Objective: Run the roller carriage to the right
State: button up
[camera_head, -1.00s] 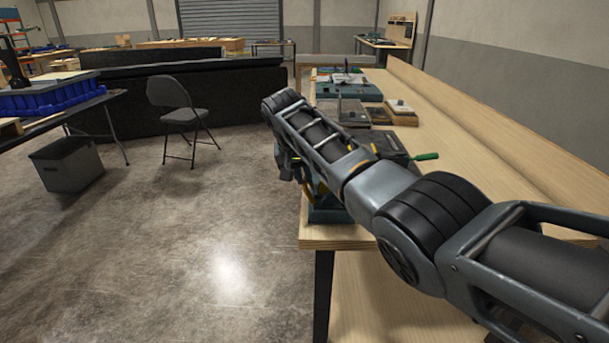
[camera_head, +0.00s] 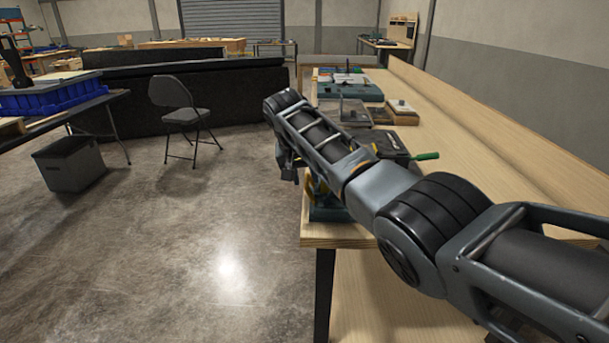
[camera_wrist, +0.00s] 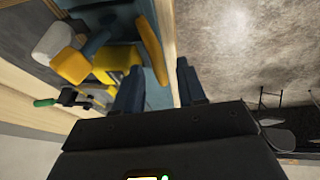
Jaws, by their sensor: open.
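In the wrist view my gripper (camera_wrist: 160,88) is open, with its two dark blue fingers apart and nothing held between them. Beyond the fingers is a teal and blue device with yellow parts (camera_wrist: 118,58) at the table edge. A yellow bar (camera_wrist: 150,45) stands just ahead of the gap between the fingers; I cannot tell whether they touch it. I cannot tell which part is the roller carriage. In the head view the device's teal base (camera_head: 328,212) shows at the near table corner, mostly hidden by my arm.
A dark box with a green handle (camera_head: 427,156) sits beside the device on the wooden table (camera_head: 470,170). Several other devices and blocks stand farther back. A folding chair (camera_head: 180,108) and a grey bin (camera_head: 68,163) are on the floor at left. Open floor lies left of the table.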

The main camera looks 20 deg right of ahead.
jog(key=v, duration=0.7)
jog(key=shift+r+b, duration=0.3)
jog(key=shift+r, duration=0.1)
jog(key=shift+s+a, duration=0.15)
